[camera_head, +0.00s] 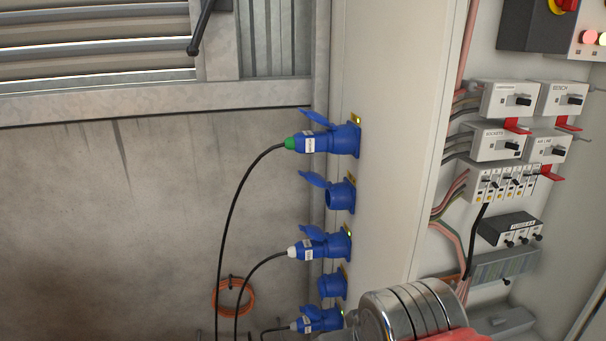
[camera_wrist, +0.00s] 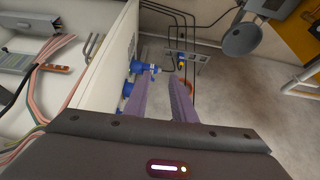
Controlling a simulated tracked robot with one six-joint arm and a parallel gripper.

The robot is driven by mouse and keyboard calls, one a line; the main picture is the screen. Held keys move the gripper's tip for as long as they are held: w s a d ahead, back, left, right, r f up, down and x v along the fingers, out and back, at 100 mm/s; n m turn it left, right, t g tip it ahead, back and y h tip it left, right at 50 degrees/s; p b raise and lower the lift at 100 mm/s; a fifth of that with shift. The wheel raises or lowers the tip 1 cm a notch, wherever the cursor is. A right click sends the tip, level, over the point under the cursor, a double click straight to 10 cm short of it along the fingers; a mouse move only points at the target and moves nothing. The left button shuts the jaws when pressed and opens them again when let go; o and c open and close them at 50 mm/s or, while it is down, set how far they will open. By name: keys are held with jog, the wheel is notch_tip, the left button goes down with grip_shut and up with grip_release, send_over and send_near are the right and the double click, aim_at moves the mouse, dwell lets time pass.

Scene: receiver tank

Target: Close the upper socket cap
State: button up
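Several blue sockets run down the edge of a pale panel in the head view. The upper unplugged socket (camera_head: 340,195) has its cap (camera_head: 314,180) standing open, tilted out to the left, and its round mouth shows. A lower unplugged socket (camera_head: 332,285) shows no raised cap; it looks covered. In the wrist view, blue sockets (camera_wrist: 137,67) lie left of my gripper (camera_wrist: 167,79), and I cannot tell which is which. My gripper's two purple fingers are apart with nothing seen between them. The fingers are not visible in the head view.
A green-ended plug (camera_head: 312,143) sits in the top socket, with white-ended plugs (camera_head: 306,250) in lower ones; their black cables hang left. An orange cable coil (camera_head: 232,296) hangs on the wall. Breakers (camera_head: 500,145) and wires stand right of the panel.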

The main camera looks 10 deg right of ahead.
jog(key=shift+d, duration=0.15)
jog(key=n+t, duration=1.2)
send_near(301, 172)
jog(key=s, duration=0.4)
jog(key=shift+w+f, duration=0.15)
jog(key=shift+f, duration=0.2)
jog(key=shift+w, duration=6.9)
jog(key=shift+c, duration=0.5)
